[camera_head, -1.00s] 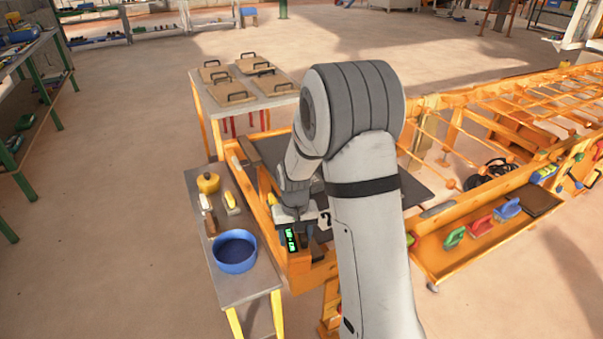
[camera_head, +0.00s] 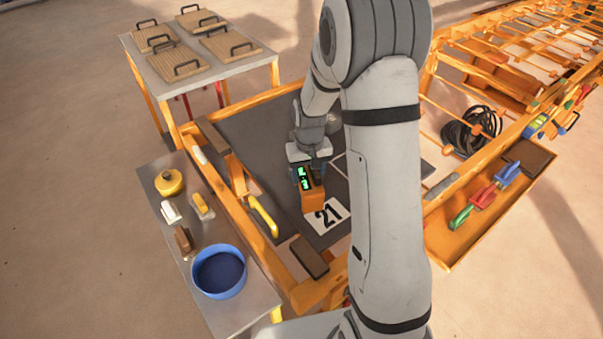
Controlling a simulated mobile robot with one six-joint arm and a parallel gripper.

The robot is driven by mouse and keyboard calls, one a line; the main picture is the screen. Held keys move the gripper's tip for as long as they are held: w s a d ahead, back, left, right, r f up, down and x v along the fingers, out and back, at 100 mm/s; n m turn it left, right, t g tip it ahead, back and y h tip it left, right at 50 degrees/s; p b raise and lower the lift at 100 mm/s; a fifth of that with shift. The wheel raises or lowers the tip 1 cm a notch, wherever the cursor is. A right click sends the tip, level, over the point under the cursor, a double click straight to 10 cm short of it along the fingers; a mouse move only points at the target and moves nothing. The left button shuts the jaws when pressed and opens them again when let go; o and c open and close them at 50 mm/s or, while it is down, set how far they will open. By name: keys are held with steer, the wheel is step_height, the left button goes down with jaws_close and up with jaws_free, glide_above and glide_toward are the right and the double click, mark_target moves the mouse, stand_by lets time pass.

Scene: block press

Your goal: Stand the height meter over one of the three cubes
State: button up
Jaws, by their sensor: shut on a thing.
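The height meter (camera_head: 313,199) is an orange block with a dark face and a lit green display. My gripper (camera_head: 308,165) is shut on its upper end and holds it over the dark press bed, just left of a white card with the number 21 (camera_head: 328,216). I cannot tell whether the meter touches the bed. I cannot make out any of the three cubes; my arm hides part of the bed on the right.
An orange frame (camera_head: 226,197) edges the bed, with a yellow-handled tool (camera_head: 263,216) and a brown block (camera_head: 309,257) near it. A grey side table holds a blue bowl (camera_head: 219,271) and a yellow pot (camera_head: 169,182). Boards with handles (camera_head: 230,45) lie behind.

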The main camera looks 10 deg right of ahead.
steer(key=w+r+n+p, duration=0.4)
steer(key=w+r+n, duration=0.1)
steer(key=w, duration=0.6)
step_height(320, 180, down, 10)
steer(key=shift+w+r+p, duration=0.1)
steer(key=shift+w+p, duration=0.05)
steer(key=shift+p, duration=0.3)
steer(key=o, duration=0.8)
steer(key=shift+f, duration=0.25)
steer(key=o, duration=0.4)
steer(key=shift+o, duration=0.2)
steer(key=shift+r, duration=0.15)
